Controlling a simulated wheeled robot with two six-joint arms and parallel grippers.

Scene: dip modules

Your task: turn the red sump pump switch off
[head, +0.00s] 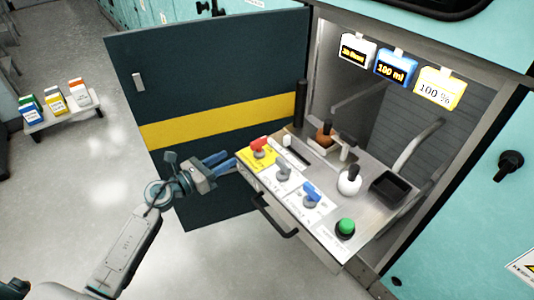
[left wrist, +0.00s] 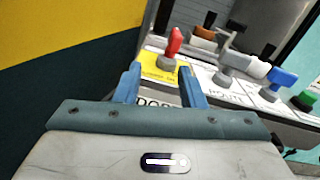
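The red switch (head: 258,144) sits on a yellow label at the left end of a sloped metal panel. In the left wrist view the red switch (left wrist: 174,42) stands upright on a grey round base, just beyond my fingertips. My left gripper (head: 230,158) comes in from the left, with its blue fingers pointing at the panel's left edge and short of the switch. In the left wrist view the two fingers (left wrist: 160,78) are spread apart with nothing between them. My right gripper is in neither view.
Beside the red switch are a grey switch (head: 282,171), a blue switch (head: 311,193) and a green button (head: 345,228). A black handle (head: 275,218) juts from the panel's front. An open dark door (head: 200,70) with a yellow stripe stands behind my left arm.

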